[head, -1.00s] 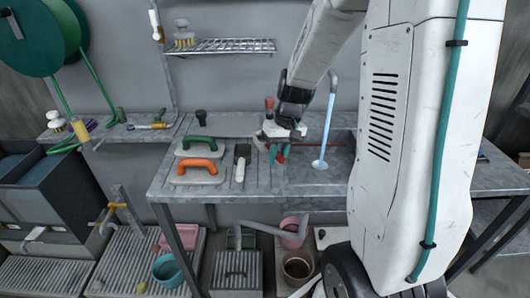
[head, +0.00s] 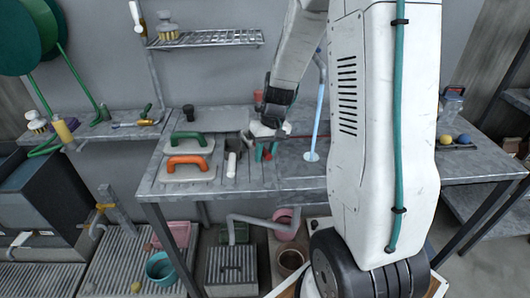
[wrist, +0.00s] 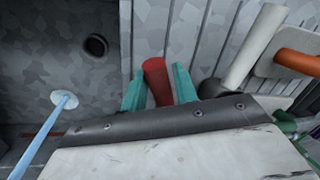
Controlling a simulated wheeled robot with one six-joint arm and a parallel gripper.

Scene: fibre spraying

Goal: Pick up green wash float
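The green wash float (head: 186,140) lies flat on the left part of the grey worktable (head: 300,185), its green handle upright on a pale plate. An orange-handled float (head: 188,165) lies just in front of it. My gripper (head: 266,151) is to the right of both floats, low over the table, apart from them. In the wrist view my gripper (wrist: 160,88) has its two teal fingers apart. A red cylinder (wrist: 157,80) shows between them; I cannot tell whether they touch it. Green bits show at the lower right of the wrist view, too partial to identify.
A white cylindrical tool (head: 231,163) stands between the floats and my gripper. A light-blue rod on a round foot (head: 311,156) is to the right. A dark knob (head: 188,112) stands behind the green float. A wire shelf (head: 205,39) hangs above.

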